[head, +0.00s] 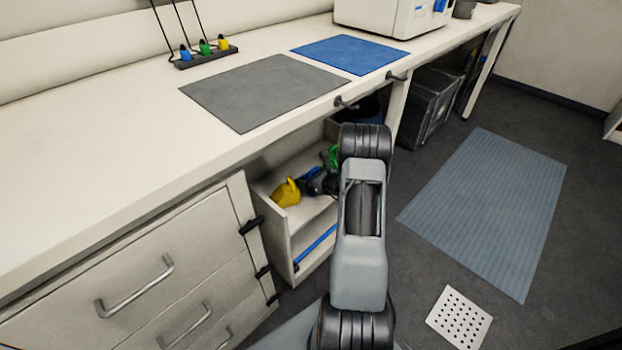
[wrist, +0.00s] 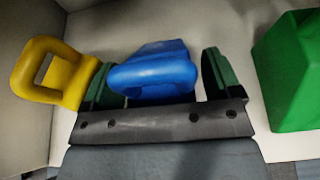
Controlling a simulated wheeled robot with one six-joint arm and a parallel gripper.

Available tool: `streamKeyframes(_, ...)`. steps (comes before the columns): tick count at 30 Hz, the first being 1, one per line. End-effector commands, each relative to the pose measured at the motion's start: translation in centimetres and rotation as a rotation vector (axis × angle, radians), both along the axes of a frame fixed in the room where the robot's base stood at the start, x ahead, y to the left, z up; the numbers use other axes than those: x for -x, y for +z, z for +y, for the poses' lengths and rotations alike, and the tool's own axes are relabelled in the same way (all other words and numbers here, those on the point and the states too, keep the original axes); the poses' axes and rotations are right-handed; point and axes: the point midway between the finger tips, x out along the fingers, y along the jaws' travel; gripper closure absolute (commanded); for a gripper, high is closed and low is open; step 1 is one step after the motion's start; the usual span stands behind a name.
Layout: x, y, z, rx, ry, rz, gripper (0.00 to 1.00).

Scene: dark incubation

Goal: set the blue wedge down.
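The blue wedge (wrist: 165,80), with a rounded loop handle, is between the two green-padded fingers of my gripper (wrist: 162,88) in the wrist view. The left finger is close against it, and a thin pale gap shows between it and the right finger. It appears to stand on the pale shelf board; its underside is hidden. In the head view the blue wedge (head: 311,183) shows partly inside the low open shelf, beside my arm, which hides most of my gripper.
A yellow handled piece (wrist: 75,70) is close on the left of my gripper, and a green block (wrist: 288,72) on the right. The shelf unit (head: 283,240) has side walls and holds a blue bar below. Grey (head: 262,92) and blue (head: 350,53) mats lie on the counter above.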

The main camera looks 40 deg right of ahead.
Motion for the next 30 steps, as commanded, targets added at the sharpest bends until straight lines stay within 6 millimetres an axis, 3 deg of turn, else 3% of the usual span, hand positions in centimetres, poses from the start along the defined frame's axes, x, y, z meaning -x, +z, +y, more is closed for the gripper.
streamKeyframes(10, 0.1, 0.6, 0.0, 0.0, -0.001, 0.0, 0.15)
streamKeyframes(24, 7.8, 3.8, -1.5, 0.0, -0.003, 0.001, 0.15)
streamKeyframes(30, 10.0, 4.6, -1.9, 0.0, -0.002, 0.0, 0.15)
